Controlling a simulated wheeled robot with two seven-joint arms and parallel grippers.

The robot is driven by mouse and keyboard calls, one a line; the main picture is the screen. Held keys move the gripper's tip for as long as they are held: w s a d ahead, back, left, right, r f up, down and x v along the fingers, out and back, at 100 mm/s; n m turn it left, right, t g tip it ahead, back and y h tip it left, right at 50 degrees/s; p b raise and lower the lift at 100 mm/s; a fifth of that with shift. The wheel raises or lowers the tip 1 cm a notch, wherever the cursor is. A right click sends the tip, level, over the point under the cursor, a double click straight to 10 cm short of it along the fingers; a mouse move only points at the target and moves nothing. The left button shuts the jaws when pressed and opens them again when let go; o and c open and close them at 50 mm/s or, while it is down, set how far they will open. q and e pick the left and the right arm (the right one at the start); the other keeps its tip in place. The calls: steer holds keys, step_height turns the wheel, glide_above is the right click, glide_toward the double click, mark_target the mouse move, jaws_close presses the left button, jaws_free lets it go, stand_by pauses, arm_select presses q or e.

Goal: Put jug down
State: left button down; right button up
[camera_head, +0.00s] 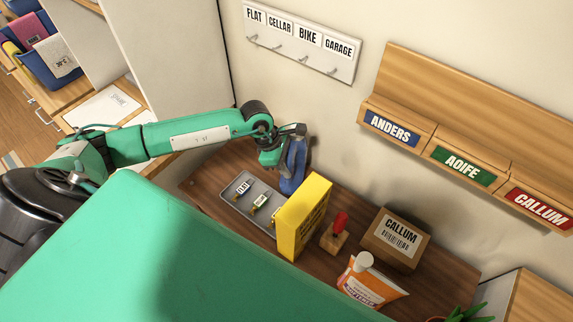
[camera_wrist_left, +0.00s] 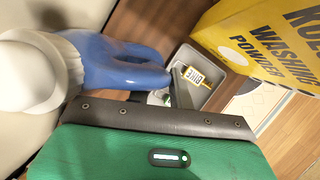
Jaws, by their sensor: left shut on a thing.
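The blue jug (camera_head: 293,168) is at the end of my left arm, over the back of the brown table, between the grey tray and the wall. My left gripper (camera_head: 283,155) is shut on it. In the left wrist view the blue jug (camera_wrist_left: 125,62) fills the upper left, with a pale rounded part beside it. The gripper's closing point is partly hidden there. I cannot tell whether the jug's base touches the table. My right gripper is not in view.
The grey tray (camera_head: 233,204) holds labelled key tags. A yellow washing powder box (camera_head: 303,216) stands close to the jug. A red-handled stamp (camera_head: 337,228), a CALLUM parcel (camera_head: 396,238) and an orange-white pouch (camera_head: 370,283) stand rightward. Wall hooks (camera_head: 303,57) hang above.

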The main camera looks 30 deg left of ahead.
arm_select(q)
steer(key=shift+f, duration=0.3)
steer(key=shift+f, duration=0.1)
steer(key=c, duration=1.3)
jaws_free()
steer(key=shift+o, duration=0.2)
steer(key=shift+s, duration=0.1)
